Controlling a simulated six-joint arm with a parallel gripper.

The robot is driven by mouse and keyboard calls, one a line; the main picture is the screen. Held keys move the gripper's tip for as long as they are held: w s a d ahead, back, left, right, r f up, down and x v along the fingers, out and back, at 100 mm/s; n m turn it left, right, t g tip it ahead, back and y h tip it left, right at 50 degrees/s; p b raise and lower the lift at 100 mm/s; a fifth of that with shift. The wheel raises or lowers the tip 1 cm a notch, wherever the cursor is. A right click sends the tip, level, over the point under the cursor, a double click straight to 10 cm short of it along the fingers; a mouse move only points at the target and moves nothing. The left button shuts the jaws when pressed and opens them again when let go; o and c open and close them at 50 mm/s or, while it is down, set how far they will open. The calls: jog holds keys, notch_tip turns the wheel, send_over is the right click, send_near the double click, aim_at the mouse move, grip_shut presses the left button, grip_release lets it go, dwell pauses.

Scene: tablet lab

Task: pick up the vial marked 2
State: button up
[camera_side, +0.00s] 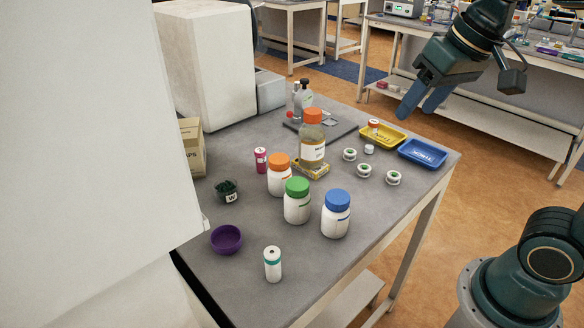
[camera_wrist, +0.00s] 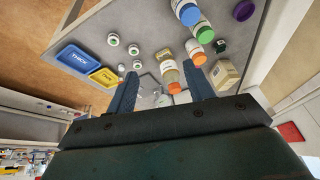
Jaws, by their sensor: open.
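I can read no number 2 on any vial. A small orange-topped container (camera_side: 374,127) stands in the yellow tray (camera_side: 393,142). Several small white round pieces with green rings, one of them here (camera_side: 364,170), sit on the table near the trays; their marks are unreadable. My gripper (camera_side: 417,112) is open and empty, high above the table's far right side. In the wrist view its fingers (camera_wrist: 161,71) are spread apart.
A blue tray (camera_side: 423,153) lies at the right edge. An amber orange-capped bottle (camera_side: 312,148) stands tall mid-table, near white bottles with green (camera_side: 297,207) and blue (camera_side: 336,220) caps. A purple bowl (camera_side: 226,239) and dark jar (camera_side: 227,192) stand left. The front right surface is clear.

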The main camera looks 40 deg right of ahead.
jog(key=w+a+r+m+g, duration=0.1)
jog(key=w+r+m, duration=0.2)
jog(key=w, duration=0.7)
jog(key=m+g, duration=0.4)
jog(key=m, duration=0.4)
send_over(260, 150)
notch_tip(260, 150, down, 13)
jog(key=shift+s+d+r, duration=0.1)
jog(key=shift+d+r, duration=0.05)
jog(key=shift+f, duration=4.25)
jog(key=shift+f, duration=0.1)
jog(key=shift+f, duration=2.55)
